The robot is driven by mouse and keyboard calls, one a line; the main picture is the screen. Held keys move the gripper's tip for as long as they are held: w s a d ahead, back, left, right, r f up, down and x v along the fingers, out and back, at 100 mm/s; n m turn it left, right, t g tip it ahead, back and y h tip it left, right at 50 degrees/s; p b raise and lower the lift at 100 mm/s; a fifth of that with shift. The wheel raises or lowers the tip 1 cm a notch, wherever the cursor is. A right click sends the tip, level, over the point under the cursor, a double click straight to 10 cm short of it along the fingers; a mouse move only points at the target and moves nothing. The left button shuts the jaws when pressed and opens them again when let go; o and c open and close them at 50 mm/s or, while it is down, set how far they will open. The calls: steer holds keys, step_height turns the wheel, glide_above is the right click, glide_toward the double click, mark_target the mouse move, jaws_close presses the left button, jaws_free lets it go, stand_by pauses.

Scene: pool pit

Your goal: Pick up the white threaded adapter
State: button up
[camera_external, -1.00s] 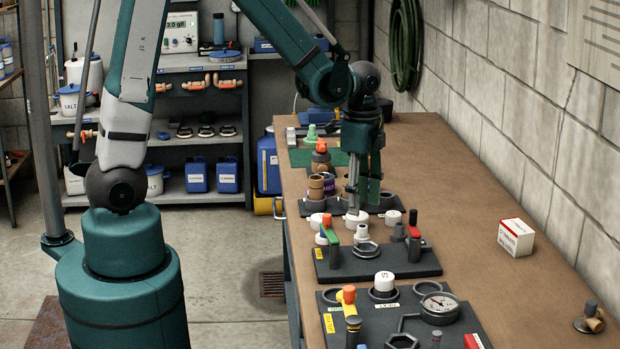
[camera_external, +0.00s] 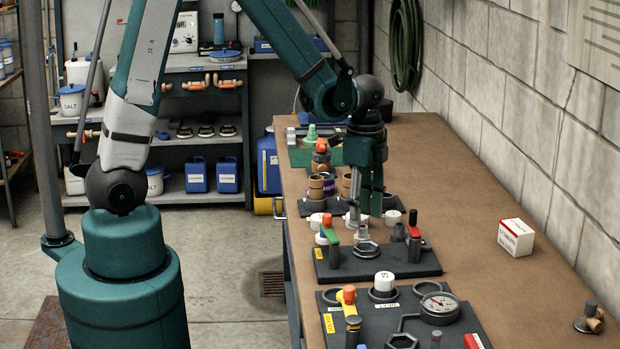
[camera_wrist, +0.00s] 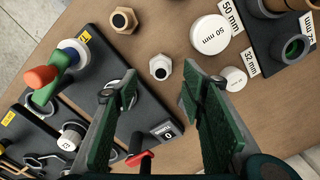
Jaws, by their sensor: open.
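The white threaded adapter (camera_wrist: 160,67) stands on the brown bench in the wrist view, pale with a hexagonal rim and a dark bore. It lies just beyond and between my two open fingertips, with a gap on both sides. My gripper (camera_wrist: 158,90) is open and empty. In the external view my gripper (camera_external: 366,214) points down over the gap behind the middle dark board, low among small white parts. There I cannot clearly tell the adapter from the fittings around the fingers.
A dark board (camera_wrist: 72,105) with red- and green-handled valves lies beside the left finger. A tan hex fitting (camera_wrist: 123,20), a large white cap (camera_wrist: 210,35) and a smaller white cap (camera_wrist: 233,78) stand near the adapter. The bench's right side holds a small box (camera_external: 516,237).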

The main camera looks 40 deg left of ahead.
mark_target(363, 226)
steer(key=shift+f, duration=0.15)
steer(key=shift+f+b, duration=0.35)
steer(key=shift+f, duration=2.2)
steer(key=c, duration=1)
